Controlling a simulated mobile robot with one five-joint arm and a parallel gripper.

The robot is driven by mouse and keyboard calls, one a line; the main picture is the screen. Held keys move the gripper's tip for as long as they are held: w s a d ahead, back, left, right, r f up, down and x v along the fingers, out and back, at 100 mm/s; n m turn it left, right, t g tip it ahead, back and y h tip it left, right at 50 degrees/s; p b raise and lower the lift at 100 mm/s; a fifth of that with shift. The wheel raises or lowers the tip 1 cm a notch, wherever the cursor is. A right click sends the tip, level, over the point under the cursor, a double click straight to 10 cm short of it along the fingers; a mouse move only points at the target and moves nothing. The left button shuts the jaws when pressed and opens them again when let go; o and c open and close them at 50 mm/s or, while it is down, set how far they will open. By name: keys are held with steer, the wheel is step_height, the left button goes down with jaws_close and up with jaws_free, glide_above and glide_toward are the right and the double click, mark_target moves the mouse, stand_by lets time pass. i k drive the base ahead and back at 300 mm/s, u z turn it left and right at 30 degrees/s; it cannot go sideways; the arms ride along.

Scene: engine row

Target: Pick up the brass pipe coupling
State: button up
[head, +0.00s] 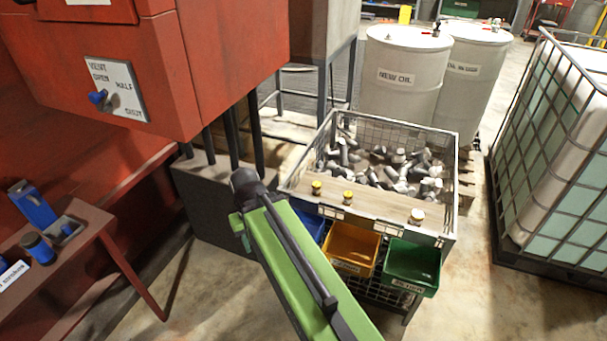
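Three small brass-coloured pieces stand apart on a wooden board (375,200) across the near part of a wire-mesh crate. One is at the left (316,187), one beside it (348,197), and one further right (417,216). They are too small to tell which is the pipe coupling. My green arm reaches up from the bottom edge to a dark joint left of the crate. My gripper does not show; its fingers are out of sight beyond or below that joint.
Grey metal parts (400,172) fill the crate behind the board. Blue, yellow (350,243) and green (413,265) bins hang on its front. A red machine (160,60) and red bench (85,230) stand left, white drums (400,75) behind, a caged tank (555,150) right.

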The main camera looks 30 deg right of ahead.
mark_target(316, 186)
steer(key=z, duration=0.05)
steer(key=i, duration=0.85)
steer(key=z, duration=0.6)
steer(key=i, duration=0.6)
steer(key=z, duration=0.5)
